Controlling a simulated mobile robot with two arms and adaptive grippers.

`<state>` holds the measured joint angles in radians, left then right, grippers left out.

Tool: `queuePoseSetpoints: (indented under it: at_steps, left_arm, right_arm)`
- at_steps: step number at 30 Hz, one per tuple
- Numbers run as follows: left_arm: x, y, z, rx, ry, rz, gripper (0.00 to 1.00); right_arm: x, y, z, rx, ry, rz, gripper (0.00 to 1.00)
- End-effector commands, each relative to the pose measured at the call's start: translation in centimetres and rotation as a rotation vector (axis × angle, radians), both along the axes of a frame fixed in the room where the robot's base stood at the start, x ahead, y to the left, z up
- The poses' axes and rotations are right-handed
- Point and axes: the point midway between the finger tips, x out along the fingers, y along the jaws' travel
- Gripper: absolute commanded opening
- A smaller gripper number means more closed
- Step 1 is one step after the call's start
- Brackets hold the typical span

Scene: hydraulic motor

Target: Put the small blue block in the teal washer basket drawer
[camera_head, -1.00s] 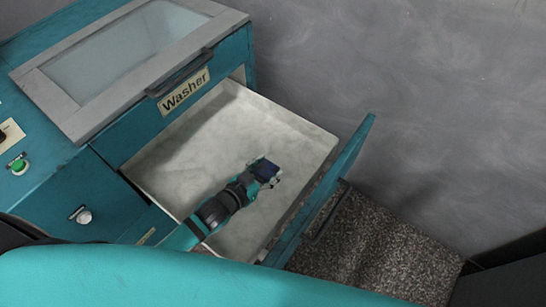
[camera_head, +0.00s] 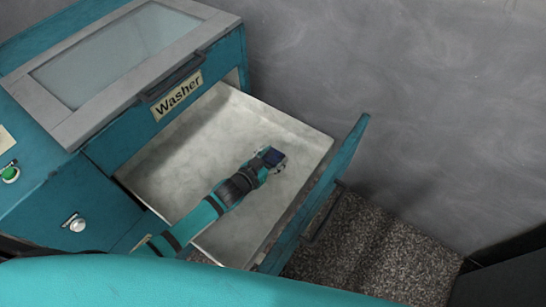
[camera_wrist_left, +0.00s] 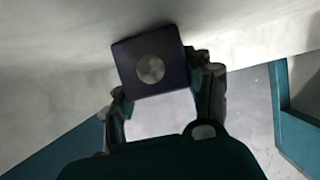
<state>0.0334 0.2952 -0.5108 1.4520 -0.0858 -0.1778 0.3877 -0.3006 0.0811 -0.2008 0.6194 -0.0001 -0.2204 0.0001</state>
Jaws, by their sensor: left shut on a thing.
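The small blue block (camera_head: 272,157) is dark blue and held at the tip of my left gripper (camera_head: 270,162). In the left wrist view the block (camera_wrist_left: 151,62) shows a round grey spot on its face, and the fingers of my left gripper (camera_wrist_left: 165,90) are shut on its sides. The teal washer basket drawer (camera_head: 165,188) is pulled out, with a pale, empty inside. The gripper and block are over the inside of the drawer, towards its front. I cannot tell whether the block touches the floor of the drawer. My right gripper does not show.
The teal washer (camera_head: 60,205) with its glass lid (camera_head: 125,55) stands at the left. The drawer's teal front panel (camera_head: 320,195) rises to the right of my gripper. A grey wall is behind, and a speckled dark surface (camera_head: 375,245) lies below at the right.

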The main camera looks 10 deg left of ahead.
Motion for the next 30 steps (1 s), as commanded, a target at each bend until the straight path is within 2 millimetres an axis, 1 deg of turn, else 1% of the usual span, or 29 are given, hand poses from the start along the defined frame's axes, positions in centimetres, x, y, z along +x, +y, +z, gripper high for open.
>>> queuePoseSetpoints:
  at_steps: [4,5,10,17,20,23,26,30]
  left_arm:
    - [0.1,0.0,-0.2,-0.001,-0.003,0.0,0.0]
    - [0.0,0.0,-0.4,0.0,0.001,0.0,0.52]
    - [0.0,0.0,-0.3,0.0,0.001,0.0,0.74]
    - [0.0,0.0,-0.3,0.0,0.001,0.0,0.74]
    - [0.0,0.0,0.2,0.001,0.0,0.0,0.74]
    - [-1.1,0.5,0.4,0.001,0.003,0.0,0.74]
    - [-2.8,1.1,1.2,0.001,0.004,-0.001,0.74]
    - [-5.5,2.2,2.4,0.001,0.004,-0.001,0.74]
  right_arm:
    - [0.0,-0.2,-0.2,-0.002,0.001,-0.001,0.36]
    - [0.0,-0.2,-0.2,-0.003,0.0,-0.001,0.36]
    - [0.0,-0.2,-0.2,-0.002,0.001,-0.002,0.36]
    - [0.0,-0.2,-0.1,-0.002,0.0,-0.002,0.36]
    - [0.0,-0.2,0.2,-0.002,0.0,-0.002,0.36]
    - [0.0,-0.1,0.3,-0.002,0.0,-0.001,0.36]
    - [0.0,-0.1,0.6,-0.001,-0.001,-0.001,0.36]
    - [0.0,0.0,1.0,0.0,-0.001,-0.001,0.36]
